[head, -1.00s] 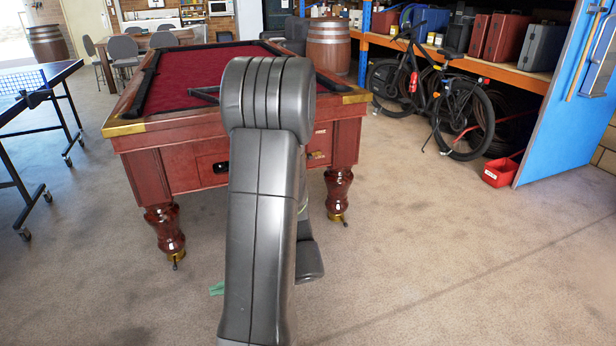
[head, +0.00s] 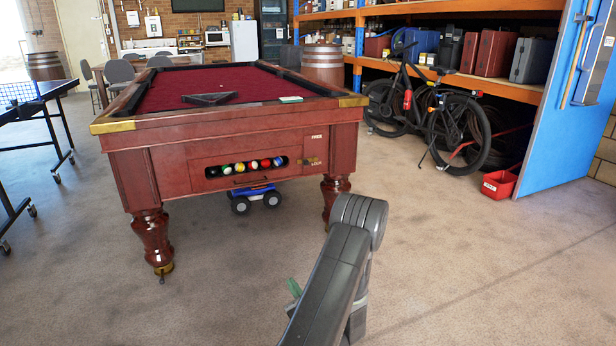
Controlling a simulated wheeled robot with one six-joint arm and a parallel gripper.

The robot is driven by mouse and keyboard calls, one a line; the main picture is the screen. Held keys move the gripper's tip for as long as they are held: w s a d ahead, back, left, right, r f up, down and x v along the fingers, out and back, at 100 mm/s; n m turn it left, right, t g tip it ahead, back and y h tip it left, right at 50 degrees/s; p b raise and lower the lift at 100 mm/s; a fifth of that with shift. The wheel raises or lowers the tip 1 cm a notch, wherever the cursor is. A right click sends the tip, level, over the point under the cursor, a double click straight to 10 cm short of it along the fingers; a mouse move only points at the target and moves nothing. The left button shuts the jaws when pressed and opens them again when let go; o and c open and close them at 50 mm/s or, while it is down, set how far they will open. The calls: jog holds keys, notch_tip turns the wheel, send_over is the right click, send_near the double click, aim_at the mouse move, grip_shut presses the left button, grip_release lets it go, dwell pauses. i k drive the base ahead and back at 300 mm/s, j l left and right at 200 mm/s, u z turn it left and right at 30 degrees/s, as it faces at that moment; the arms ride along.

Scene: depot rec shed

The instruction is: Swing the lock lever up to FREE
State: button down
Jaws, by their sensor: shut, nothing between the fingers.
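The pool table (head: 140,150) stands ahead in the head view, its end panel facing me. At the right of that panel is a small brass-coloured lock lever (head: 311,161). A pale FREE label (head: 316,137) is above it, and another small label is beside it, low down. The lever appears to be at the lower label, but it is too small to be sure of its angle. My arm rises at the lower middle, right of and below the lever. My gripper (head: 293,287) is mostly hidden behind the arm; only a green tip shows, well below and apart from the lever.
Several balls (head: 245,167) sit in a slot left of the lever. A blue wheeled thing (head: 257,198) is under the table. A bike (head: 430,115), a red bin (head: 499,184) and a blue door (head: 565,110) are at the right. The floor before the table is clear.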

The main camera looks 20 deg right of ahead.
aim_at(305, 162)
jog(key=i+l, duration=0.8)
jog(key=i, duration=0.2)
jog(key=i+l, duration=0.7)
jog(key=i, duration=0.1)
